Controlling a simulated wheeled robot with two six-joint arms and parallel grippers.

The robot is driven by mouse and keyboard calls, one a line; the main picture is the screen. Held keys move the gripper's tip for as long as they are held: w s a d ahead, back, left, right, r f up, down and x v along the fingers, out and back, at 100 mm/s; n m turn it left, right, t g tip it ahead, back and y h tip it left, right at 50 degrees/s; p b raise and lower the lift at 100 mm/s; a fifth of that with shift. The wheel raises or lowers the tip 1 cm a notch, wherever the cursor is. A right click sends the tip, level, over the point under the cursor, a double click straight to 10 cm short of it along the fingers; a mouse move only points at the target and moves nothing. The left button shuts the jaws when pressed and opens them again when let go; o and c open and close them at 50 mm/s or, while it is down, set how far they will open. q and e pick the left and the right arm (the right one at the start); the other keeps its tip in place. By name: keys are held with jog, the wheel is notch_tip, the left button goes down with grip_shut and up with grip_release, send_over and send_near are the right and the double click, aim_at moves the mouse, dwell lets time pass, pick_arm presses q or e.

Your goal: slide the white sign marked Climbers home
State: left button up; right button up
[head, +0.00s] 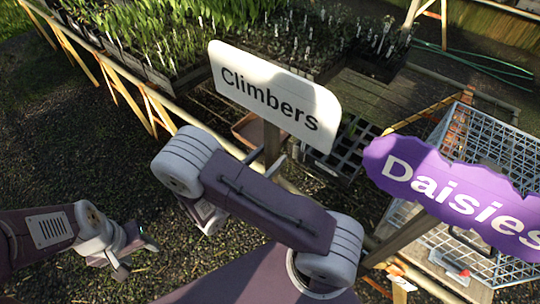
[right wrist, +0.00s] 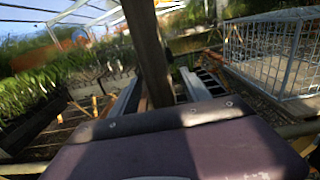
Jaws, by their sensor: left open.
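The white sign marked Climbers (head: 272,97) stands tilted in the upper middle of the head view, on a wooden post (head: 271,143). The post also rises through the middle of the right wrist view (right wrist: 147,45), where the board is out of frame. My right gripper (head: 266,160) is at the post below the board. Its two fingers (right wrist: 162,88) stand apart, one on each side of the post, with a gap visible on the right side. The post's lower part is hidden behind my arm. My left gripper (head: 137,260) is open and empty over gravel at lower left.
A purple sign marked Daisies (head: 455,190) stands at right on its own post. Behind it is a wire cage (head: 480,145), also at right in the wrist view (right wrist: 270,50). A bench with plant trays (head: 180,40) runs across the back. Dark gravel (head: 70,130) lies open at left.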

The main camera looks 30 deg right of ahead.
jog(key=b+v, duration=0.1)
jog(key=v, duration=0.8)
dwell(0.5)
